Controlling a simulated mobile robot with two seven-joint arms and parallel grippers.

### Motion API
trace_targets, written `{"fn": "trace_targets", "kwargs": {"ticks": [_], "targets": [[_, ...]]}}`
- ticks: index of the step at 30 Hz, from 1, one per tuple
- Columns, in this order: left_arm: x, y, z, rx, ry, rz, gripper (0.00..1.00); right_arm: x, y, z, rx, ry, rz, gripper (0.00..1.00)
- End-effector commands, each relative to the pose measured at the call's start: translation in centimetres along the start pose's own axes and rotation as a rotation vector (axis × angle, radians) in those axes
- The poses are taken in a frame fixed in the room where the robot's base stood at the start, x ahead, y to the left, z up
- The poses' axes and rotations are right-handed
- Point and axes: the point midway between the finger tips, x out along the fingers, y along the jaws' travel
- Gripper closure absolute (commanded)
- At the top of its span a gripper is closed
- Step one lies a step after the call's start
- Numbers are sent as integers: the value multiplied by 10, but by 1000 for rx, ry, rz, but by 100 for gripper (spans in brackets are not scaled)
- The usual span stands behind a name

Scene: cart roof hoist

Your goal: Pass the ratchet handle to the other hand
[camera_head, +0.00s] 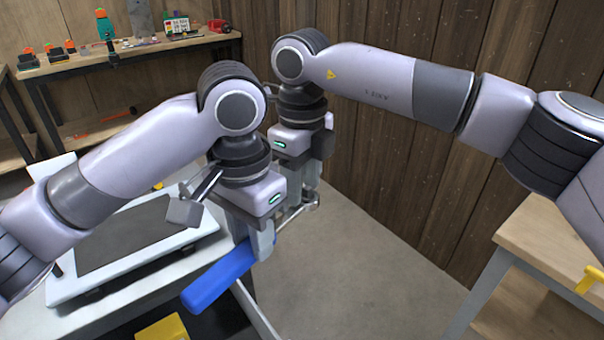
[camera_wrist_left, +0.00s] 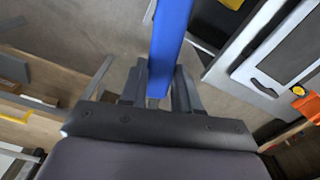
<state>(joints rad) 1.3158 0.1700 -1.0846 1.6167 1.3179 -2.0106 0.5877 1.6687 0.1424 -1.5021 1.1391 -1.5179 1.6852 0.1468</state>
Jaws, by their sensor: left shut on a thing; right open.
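The ratchet handle shows as a blue grip (camera_head: 220,278) in the head view, slanting down to the left. My left gripper (camera_head: 262,240) is shut on it near the blue grip's upper right end. In the left wrist view the blue handle (camera_wrist_left: 170,40) runs up from between the fingers of my left gripper (camera_wrist_left: 160,88). My right gripper (camera_head: 300,205) is open, just behind and to the right of my left gripper. A metal part shows near the right fingers, but whether they touch it is hidden.
A grey platform with a dark top (camera_head: 135,235) stands on the left cart. A yellow block (camera_head: 162,330) lies at the bottom. A wooden bench (camera_head: 550,240) is at the right, and a workbench with tools (camera_head: 130,52) at the back left. Bare floor (camera_head: 350,270) lies between.

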Motion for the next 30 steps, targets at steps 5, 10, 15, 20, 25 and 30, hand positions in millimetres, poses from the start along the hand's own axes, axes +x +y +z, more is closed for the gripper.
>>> {"fn": "trace_targets", "kwargs": {"ticks": [5, 10, 15, 20, 25, 30], "targets": [[-2, 0, -1, 0, 5, 0, 100, 1, 0, 0, 1, 2, 1, 96], [-2, 0, -1, -1, 7, 0, 100, 1, 1, 0, -2, 2, 3, 100], [-2, 0, -1, -1, 5, 0, 39, 0, 1, 0, -2, 0, 3, 100], [-1, 0, 0, 0, 3, 0, 39, 0, 0, 0, -1, 0, 2, 100], [-6, 0, -1, 0, 4, -1, 39, -1, 0, 0, 0, 0, 2, 100], [-27, -1, -1, -2, 7, -4, 39, -1, 0, 0, 1, 0, 2, 100]]}}
